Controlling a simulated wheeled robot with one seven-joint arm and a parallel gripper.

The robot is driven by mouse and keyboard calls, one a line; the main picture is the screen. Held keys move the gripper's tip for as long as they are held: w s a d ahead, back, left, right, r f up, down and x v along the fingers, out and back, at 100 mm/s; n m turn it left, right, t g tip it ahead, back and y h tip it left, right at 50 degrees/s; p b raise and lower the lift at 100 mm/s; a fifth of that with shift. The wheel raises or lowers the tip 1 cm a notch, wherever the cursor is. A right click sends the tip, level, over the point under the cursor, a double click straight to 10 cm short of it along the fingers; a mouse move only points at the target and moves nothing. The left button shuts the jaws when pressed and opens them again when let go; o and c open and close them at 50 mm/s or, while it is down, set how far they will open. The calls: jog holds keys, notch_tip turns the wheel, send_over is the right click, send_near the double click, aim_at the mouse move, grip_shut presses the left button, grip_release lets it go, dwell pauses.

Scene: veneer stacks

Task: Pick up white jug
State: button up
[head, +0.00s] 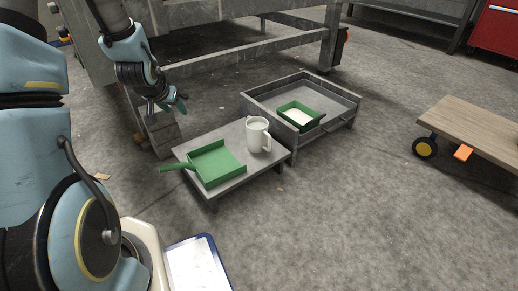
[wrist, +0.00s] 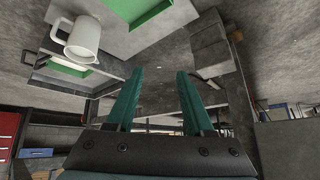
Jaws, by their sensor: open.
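The white jug (head: 258,135) stands upright on a low grey table (head: 240,185), near its back right part, with its handle toward the right. In the wrist view the jug (wrist: 84,38) shows at the upper left, with its handle on the left. My gripper (head: 172,106) is to the left of the jug and above the floor, beyond the table's left end. In the wrist view its two green fingers (wrist: 160,88) are spread apart with nothing between them. The jug is clear of the fingers.
A green dustpan (head: 216,165) lies on the table left of the jug. A grey open tray (head: 340,103) behind holds a green pan (head: 299,114) with white content. A large grey bench (head: 250,47) stands at the back. A wooden cart (head: 470,127) is at the right.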

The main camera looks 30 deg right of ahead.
jog(key=w+d+f+m+h, duration=0.2)
jog(key=d+f, duration=0.2)
jog(key=d, duration=0.3)
jog(key=m+h, duration=0.3)
jog(key=h, duration=0.3)
send_near(260, 138)
notch_tip(260, 138, up, 4)
jog(key=d, duration=0.1)
jog(key=b+x, duration=0.5)
jog(key=x, duration=0.6)
jog(key=shift+w+d+m+b, duration=0.25)
jog(key=shift+d+m+b, duration=0.05)
jog(key=shift+d+b, duration=0.05)
grip_shut()
jog(key=shift+r, duration=0.1)
